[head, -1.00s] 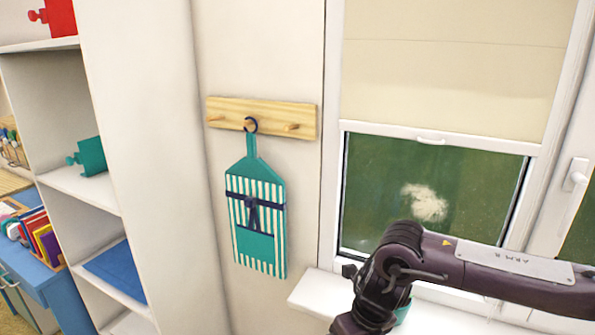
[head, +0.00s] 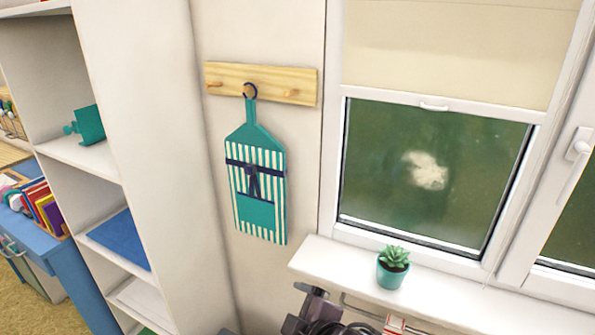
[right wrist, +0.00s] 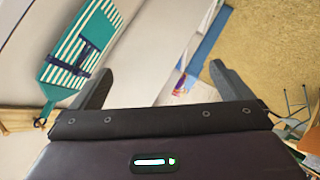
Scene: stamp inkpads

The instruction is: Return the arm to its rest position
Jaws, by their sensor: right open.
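My right gripper (right wrist: 163,82) shows in the right wrist view with its two dark fingers spread apart and nothing between them. A dark part of my arm (head: 318,312) shows at the bottom edge of the head view, below the window sill; most of that arm is out of frame. My left gripper is in neither view. The green and white striped apron (head: 257,185) hangs by its loop from the wooden peg rail (head: 290,84). The apron also shows in the right wrist view (right wrist: 83,50), at the upper left, apart from the fingers.
A succulent in a teal pot (head: 391,274) stands on the white window sill (head: 450,280). A metal rail (head: 352,303) runs below the sill. White shelves (head: 80,160) and a blue desk (head: 75,285) are at the left.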

